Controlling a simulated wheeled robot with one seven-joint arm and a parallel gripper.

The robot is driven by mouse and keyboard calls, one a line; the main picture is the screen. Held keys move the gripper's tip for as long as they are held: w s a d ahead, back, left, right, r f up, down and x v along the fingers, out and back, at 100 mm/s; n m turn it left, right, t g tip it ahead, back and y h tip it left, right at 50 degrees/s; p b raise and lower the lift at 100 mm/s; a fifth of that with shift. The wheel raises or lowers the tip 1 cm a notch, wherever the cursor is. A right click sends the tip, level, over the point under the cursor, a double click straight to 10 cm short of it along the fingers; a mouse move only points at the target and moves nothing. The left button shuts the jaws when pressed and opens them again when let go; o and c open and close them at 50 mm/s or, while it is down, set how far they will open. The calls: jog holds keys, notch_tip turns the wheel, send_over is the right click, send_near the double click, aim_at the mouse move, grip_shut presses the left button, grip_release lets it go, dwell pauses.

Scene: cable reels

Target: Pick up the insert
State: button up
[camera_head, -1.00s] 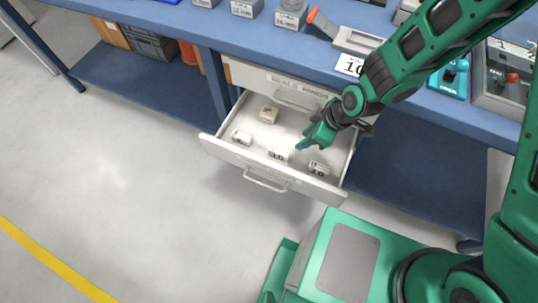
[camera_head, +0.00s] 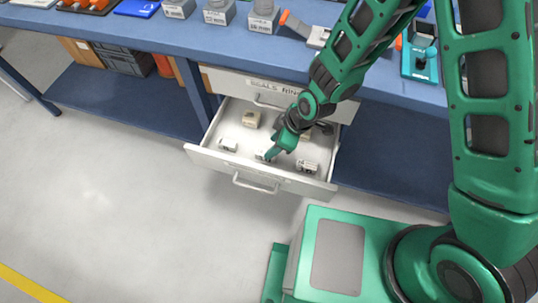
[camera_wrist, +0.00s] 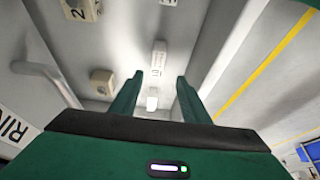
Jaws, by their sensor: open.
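Several small labelled inserts lie in the open drawer (camera_head: 236,165). In the head view, one pale insert (camera_head: 228,145) is at the left, one (camera_head: 307,167) at the front right, and a beige one (camera_head: 251,120) further back. A middle insert (camera_head: 261,155) is partly hidden by my gripper (camera_head: 271,153), which points down into the drawer. In the wrist view, my gripper (camera_wrist: 160,80) has its two green fingers apart. A white labelled insert (camera_wrist: 159,54) shows just beyond the fingertips, and a small bright white piece (camera_wrist: 152,101) shows between the fingers. I cannot tell whether anything touches.
The blue workbench (camera_head: 150,35) stands above the drawer, with grey labelled blocks (camera_head: 219,12) on top. A closed drawer front (camera_head: 225,83) sits directly above the open one. The drawer handle (camera_head: 255,184) sticks out in front. The floor at left is clear.

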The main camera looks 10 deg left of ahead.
jog(key=shift+w+d+x, duration=0.15)
jog(key=shift+x, duration=1.7)
jog(key=shift+w+d+x, duration=0.1)
jog(key=shift+d+x, duration=0.1)
jog(key=shift+x, duration=1.65)
grip_shut()
